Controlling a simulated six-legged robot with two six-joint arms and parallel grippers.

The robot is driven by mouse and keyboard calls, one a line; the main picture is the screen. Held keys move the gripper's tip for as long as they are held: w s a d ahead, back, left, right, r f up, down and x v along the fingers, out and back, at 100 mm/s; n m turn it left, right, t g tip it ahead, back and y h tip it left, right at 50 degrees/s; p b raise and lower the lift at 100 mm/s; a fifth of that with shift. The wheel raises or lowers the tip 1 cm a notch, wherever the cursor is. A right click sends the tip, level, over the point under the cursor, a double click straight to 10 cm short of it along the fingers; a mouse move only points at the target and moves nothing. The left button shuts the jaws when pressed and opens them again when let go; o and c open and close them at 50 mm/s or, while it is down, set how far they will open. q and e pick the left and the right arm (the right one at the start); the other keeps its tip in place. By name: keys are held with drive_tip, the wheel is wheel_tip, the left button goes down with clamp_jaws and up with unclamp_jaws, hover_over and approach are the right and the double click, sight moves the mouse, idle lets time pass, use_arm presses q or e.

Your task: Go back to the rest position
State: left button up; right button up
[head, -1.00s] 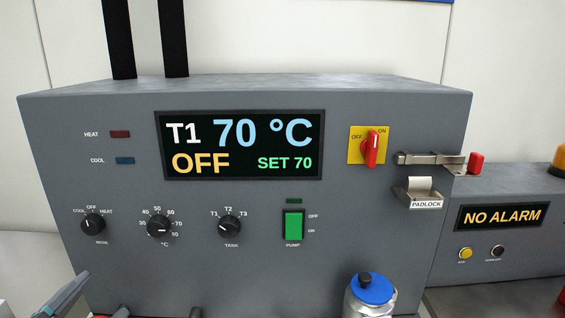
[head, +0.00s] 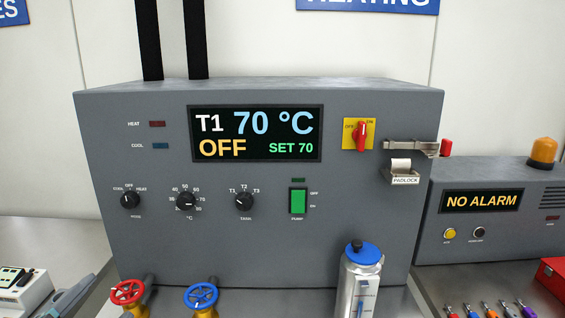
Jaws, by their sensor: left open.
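My left gripper (head: 70,297) shows only in part at the bottom left edge of the head view, as grey finger pieces in front of the bench. It is open, and nothing shows between its fingers. It is apart from the grey control cabinet (head: 260,260) and left of the red valve wheel (head: 127,292). The rest of the left arm is out of frame. My right gripper is not in view.
A blue valve wheel (head: 201,297) and a blue-capped bottle (head: 361,285) stand before the cabinet. A white device (head: 20,292) sits at the far left. The alarm box (head: 490,220), several coloured tags (head: 485,311) and a red box (head: 553,275) are at right.

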use_arm(q)
drive_tip(key=w+d+f+n+g+h, duration=0.1)
drive_tip(key=d+f+n+g, duration=0.15)
drive_tip(key=f, duration=0.75)
drive_tip(key=w+d+f+n+g, duration=0.2)
drive_tip(key=f+g, duration=0.2)
drive_tip(key=f, duration=0.6)
drive_tip(key=w+d+f+n+g+h, duration=0.1)
drive_tip(key=d+f+n+g, duration=0.15)
drive_tip(key=f, duration=0.75)
drive_tip(key=s+d+f+n+g+h, duration=0.1)
drive_tip(key=s+d+f+n+g, duration=0.2)
drive_tip(key=s+f, duration=0.4)
drive_tip(key=s+d+f+n+g+h, duration=0.1)
drive_tip(key=s+d+f+n+g, duration=0.2)
drive_tip(key=s+f, duration=0.5)
wheel_tip(320, 180, down, 6)
drive_tip(key=shift+d+f+g, duration=0.2)
drive_tip(key=shift+d+g, duration=0.5)
drive_tip(key=shift+g, duration=0.3)
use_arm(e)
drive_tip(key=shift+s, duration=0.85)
